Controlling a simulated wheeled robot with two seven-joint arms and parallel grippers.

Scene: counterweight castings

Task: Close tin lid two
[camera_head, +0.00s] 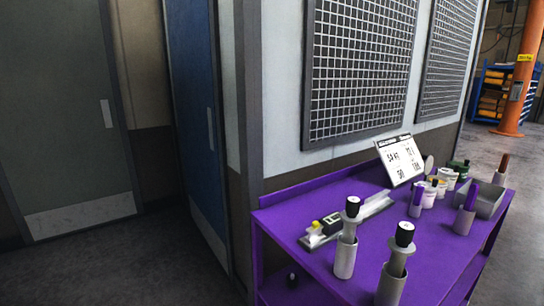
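Several small tins stand in a cluster at the back right of a purple workbench (327,262). A white tin (429,197) is at the front of the cluster and another pale tin (448,180) stands behind it. A pale round disc (429,164), which looks like a raised lid, stands upright behind them. A dark green piece (462,167) is at the back of the cluster. The tins are small and overlap, so I cannot tell which is tin two. Neither of my grippers is in view.
Two metal cylinders with black knobs, left (345,252) and right (393,284), stand at the bench's front. A scale-like device (332,223), a sign (400,160), purple-topped cylinders (465,212) and a grey bin (489,200) share the bench. Open floor (130,270) lies left.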

